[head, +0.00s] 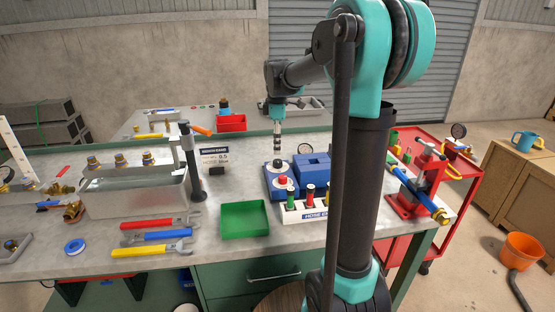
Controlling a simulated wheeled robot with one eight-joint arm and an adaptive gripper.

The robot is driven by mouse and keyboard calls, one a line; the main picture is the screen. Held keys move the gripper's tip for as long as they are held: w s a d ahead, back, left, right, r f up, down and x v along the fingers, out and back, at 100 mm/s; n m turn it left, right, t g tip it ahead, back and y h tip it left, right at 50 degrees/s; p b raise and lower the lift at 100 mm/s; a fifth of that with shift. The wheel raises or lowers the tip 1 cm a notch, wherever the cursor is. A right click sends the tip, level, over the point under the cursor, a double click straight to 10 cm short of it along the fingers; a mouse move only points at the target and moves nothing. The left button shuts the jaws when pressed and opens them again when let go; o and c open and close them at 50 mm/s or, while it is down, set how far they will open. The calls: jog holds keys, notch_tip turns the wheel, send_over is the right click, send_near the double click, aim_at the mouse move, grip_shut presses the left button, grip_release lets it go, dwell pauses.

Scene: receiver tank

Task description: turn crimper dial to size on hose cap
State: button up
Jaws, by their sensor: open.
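A blue machine (312,166), which looks like the crimper, stands on the bench right of centre. It has a red button (282,180) and a dark round part, perhaps the dial, at its left top; any size marks are too small to read. My gripper (279,149) points down just above that dark part; its jaws are open, and I cannot tell whether they touch it. In front, a white rack (305,216) marked "HOSE E…" holds upright pieces with green, red and yellow parts. My arm hides its right end. No size on a hose cap is readable.
A small sign (214,157) and a dark post (190,160) stand to the left. A green tray (244,220) lies in front, with red, blue and yellow wrenches (155,237) beside it. A red stand (407,203) with a blue hose is at the right edge.

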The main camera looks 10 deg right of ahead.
aim_at(278, 161)
notch_tip(278, 161, down, 7)
jog(key=shift+w+r, duration=0.1)
jog(key=shift+c, duration=0.3)
jog(key=c, duration=1.1)
